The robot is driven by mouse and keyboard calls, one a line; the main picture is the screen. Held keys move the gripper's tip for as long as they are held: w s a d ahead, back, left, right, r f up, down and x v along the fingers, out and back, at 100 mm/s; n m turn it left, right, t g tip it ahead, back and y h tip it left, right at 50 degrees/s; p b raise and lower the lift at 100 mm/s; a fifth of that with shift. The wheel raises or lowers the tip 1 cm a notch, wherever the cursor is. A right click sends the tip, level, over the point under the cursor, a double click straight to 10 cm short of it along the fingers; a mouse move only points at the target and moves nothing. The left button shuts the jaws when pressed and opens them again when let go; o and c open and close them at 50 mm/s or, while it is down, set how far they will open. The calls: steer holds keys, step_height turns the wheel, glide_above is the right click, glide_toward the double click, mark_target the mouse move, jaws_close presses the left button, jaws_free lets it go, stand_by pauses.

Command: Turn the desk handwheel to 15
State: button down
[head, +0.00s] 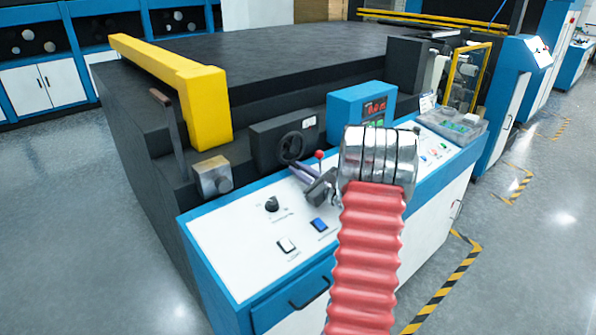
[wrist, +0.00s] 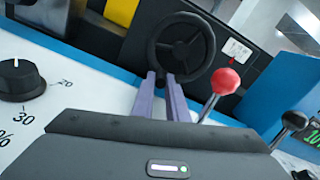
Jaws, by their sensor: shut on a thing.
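The black desk handwheel (head: 291,147) is on a dark box at the back of the white control desk. In the wrist view the handwheel (wrist: 181,47) faces me, with a rim and spokes. My gripper (head: 298,167) reaches it from the front. In the wrist view the two purple fingers of my gripper (wrist: 161,79) are shut on the lower left part of the rim. The blue readout box (head: 362,106) right of the wheel shows red digits, too small to read surely.
A red-knobbed lever (wrist: 226,82) stands close right of my fingers, with a black-knobbed lever (wrist: 293,122) farther right. A black dial (wrist: 20,80) is at the left. A yellow bar (head: 178,80) and a clear tray (head: 452,125) flank the desk.

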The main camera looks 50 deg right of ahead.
steer(key=shift+d+f+n, duration=0.15)
steer(key=shift+d+n, duration=0.2)
steer(key=shift+n, duration=0.45)
steer(key=c, duration=1.7)
jaws_free()
steer(key=shift+c, duration=0.2)
steer(key=shift+s, duration=0.15)
steer(key=s, duration=0.4)
steer(key=s+a, duration=0.1)
steer(key=s, duration=0.8)
steer(key=shift+s+a, duration=0.25)
